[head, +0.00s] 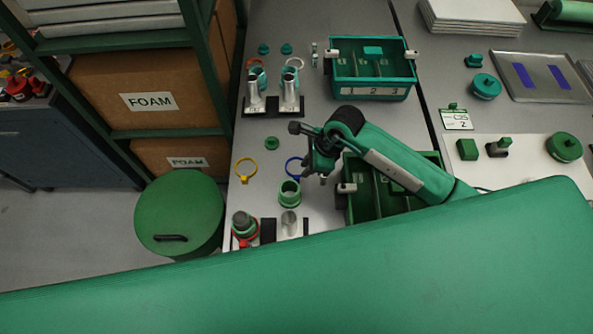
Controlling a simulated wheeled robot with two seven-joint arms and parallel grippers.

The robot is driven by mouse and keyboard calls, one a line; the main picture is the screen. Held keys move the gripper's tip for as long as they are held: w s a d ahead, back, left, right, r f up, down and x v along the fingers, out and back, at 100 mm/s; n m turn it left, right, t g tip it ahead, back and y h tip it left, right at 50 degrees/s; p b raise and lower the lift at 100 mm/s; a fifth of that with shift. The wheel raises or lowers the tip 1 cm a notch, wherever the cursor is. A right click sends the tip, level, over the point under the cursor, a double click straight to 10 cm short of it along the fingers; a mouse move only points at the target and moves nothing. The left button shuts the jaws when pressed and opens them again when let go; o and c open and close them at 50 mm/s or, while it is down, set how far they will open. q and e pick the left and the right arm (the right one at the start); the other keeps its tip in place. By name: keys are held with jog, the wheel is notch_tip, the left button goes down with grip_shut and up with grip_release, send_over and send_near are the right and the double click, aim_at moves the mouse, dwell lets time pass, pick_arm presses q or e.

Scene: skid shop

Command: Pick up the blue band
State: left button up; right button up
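The blue band (292,167) is a small ring lying on the grey bench, just above a green-collared cup. Its right side is partly hidden by my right gripper. My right gripper (314,163) is low over the bench, close beside the band on its right. The wrist hides its fingers, so I cannot tell whether they are open, or whether they touch the band. My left gripper is not in view.
A yellow band (246,170) lies to the left. A green-collared cup (289,193) and metal cylinders stand below. A green bin (362,205) lies under my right arm; a numbered bin (372,92) stands at the back. A large green surface covers the bottom.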

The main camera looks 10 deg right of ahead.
aim_at(299, 176)
jog(key=p+x, duration=0.1)
jog(key=x, duration=0.2)
jog(key=shift+s+a+f, duration=0.1)
jog(key=shift+s+f, duration=0.05)
jog(key=shift+f, duration=0.1)
jog(key=shift+a+f, duration=0.15)
jog(key=shift+f, duration=0.45)
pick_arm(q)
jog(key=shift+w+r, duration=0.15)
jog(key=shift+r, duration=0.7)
pick_arm(e)
grip_shut()
